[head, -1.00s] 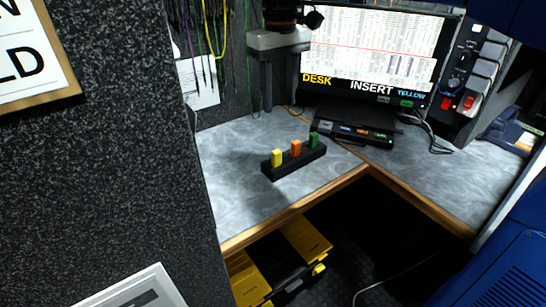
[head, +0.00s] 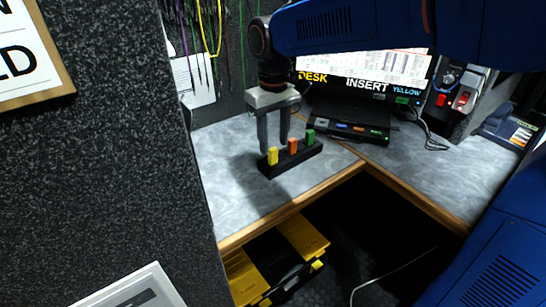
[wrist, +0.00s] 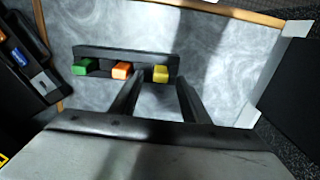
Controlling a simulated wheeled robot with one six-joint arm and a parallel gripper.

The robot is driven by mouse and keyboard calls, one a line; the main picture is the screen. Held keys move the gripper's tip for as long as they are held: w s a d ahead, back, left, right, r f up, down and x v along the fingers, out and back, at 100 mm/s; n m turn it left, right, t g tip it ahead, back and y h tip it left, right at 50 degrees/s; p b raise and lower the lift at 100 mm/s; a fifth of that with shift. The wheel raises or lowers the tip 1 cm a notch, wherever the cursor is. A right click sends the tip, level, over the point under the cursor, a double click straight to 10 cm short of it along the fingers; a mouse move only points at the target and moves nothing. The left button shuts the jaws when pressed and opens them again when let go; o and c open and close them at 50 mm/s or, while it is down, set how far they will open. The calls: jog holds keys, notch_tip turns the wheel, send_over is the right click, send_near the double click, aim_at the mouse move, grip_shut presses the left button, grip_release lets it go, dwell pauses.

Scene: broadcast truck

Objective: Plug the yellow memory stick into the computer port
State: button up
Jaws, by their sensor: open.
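The yellow memory stick (head: 272,156) stands upright at the left end of a black holder (head: 291,163) on the grey desk. An orange stick (head: 292,146) and a green stick (head: 310,137) stand in the same holder. My gripper (head: 273,147) is open and points down, its fingers at or just behind the holder in the head view. In the wrist view my gripper (wrist: 158,85) has its fingers apart, with the yellow stick (wrist: 161,74) beyond and between the tips. The computer (head: 345,131) is a dark slim box below the monitor, with small coloured marks along its front.
The monitor (head: 370,75) reads "DESK INSERT YELLOW". Cables (head: 430,135) lie right of the computer. A speckled dark wall (head: 110,150) fills the left. Yellow-and-black cases (head: 300,238) sit below the desk. The desk's front left is clear.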

aim_at(273, 149)
jog(key=shift+a+f, duration=0.1)
jog(key=shift+f, duration=2.1)
grip_shut()
jog(key=shift+r, duration=0.1)
